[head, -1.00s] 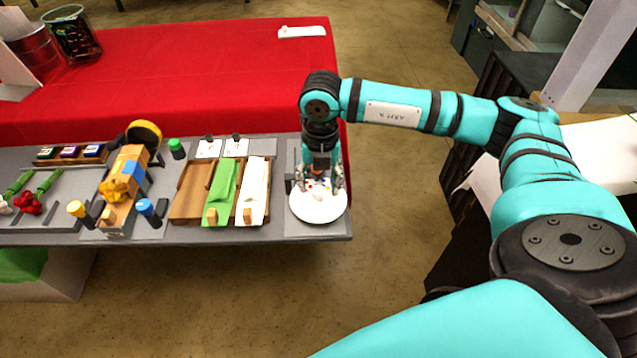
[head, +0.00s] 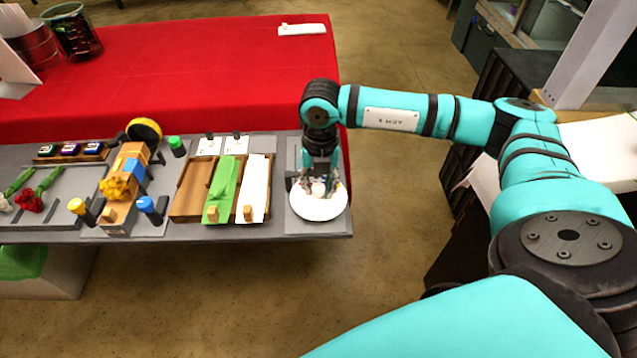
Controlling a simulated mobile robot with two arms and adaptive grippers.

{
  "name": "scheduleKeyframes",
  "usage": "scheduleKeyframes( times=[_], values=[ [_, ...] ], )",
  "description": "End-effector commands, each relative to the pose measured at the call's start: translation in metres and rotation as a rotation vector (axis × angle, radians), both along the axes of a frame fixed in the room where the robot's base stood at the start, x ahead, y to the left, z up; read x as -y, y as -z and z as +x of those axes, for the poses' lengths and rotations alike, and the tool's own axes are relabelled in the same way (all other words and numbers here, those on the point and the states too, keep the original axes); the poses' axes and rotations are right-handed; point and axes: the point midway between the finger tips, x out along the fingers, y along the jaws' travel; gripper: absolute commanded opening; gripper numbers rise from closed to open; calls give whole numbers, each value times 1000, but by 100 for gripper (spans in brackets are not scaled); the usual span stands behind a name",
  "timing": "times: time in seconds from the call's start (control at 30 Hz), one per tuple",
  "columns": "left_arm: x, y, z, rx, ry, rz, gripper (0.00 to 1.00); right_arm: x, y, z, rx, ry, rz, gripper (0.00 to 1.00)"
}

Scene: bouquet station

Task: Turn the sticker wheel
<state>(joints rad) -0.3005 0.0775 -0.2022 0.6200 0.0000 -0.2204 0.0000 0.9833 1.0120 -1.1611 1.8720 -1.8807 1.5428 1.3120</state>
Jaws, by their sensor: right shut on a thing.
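The sticker wheel (head: 320,209) is a white round disc at the right end of the grey station board. A pale knob (head: 319,188) stands up near its middle. My right gripper (head: 319,186) points down over the wheel, with its fingers on both sides of the knob and shut on it. My left gripper is not in view.
A red-covered table (head: 200,70) lies behind.

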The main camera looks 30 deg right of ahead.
Motion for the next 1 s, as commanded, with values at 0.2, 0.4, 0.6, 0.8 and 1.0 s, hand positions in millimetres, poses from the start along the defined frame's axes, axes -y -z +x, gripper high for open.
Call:
scheduleKeyframes(
  times=[0.2,0.4,0.6,0.8,1.0],
  values=[
    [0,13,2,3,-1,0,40,0,1,0,0,-115,0,0],
    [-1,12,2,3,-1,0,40,0,-1,0,-1,-123,-1,0],
    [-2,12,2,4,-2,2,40,0,-1,0,0,-122,-1,45],
    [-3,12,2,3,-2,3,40,0,0,0,1,-122,0,51],
    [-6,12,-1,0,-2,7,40,0,-6,1,2,-121,0,51]
  ],
)
